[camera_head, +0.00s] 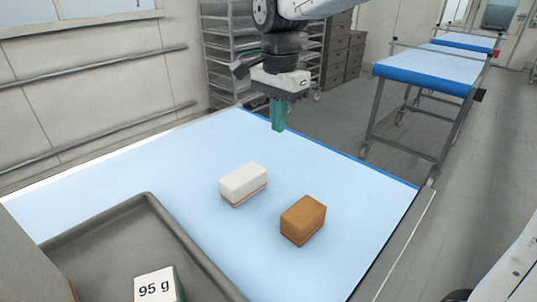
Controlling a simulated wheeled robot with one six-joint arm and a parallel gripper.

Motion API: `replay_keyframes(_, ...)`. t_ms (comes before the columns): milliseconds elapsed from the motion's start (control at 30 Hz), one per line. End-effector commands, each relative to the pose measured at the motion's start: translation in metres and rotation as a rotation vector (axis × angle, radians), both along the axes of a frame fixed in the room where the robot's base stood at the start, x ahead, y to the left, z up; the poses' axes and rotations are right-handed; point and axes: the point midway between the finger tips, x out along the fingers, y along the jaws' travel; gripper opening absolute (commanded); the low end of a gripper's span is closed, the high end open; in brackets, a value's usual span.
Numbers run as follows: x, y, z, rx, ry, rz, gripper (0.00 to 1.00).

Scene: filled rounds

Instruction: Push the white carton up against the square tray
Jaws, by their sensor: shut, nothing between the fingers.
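The white carton (243,183) lies on the light blue table top near its middle, with a brownish band along its lower edge. The grey tray (185,238) is at the lower left, cut off by the frame's bottom edge. A gap of bare table lies between the carton and the tray's right rim. My gripper (278,128) is shut and empty, with teal fingers pointing down. It hangs beyond the carton, up and to the right in the picture, apart from it.
A brown box (303,220) stands just right of the carton, apart from it. A block labelled "95 g" (157,286) is at the tray. The table (150,170) is clear left of the carton. A wheeled blue bed (430,70) and a rack (225,50) stand behind.

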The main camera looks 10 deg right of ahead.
Motion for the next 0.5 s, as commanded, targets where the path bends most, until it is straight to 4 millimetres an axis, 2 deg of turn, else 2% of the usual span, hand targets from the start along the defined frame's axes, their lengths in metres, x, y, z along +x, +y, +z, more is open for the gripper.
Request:
replay_keyframes(167, 0.001, 0.000, -0.021, -0.001, 0.003, -0.007, 0.00)
replay_keyframes(500, 0.000, -0.001, -0.093, -0.001, 0.004, -0.006, 0.00)
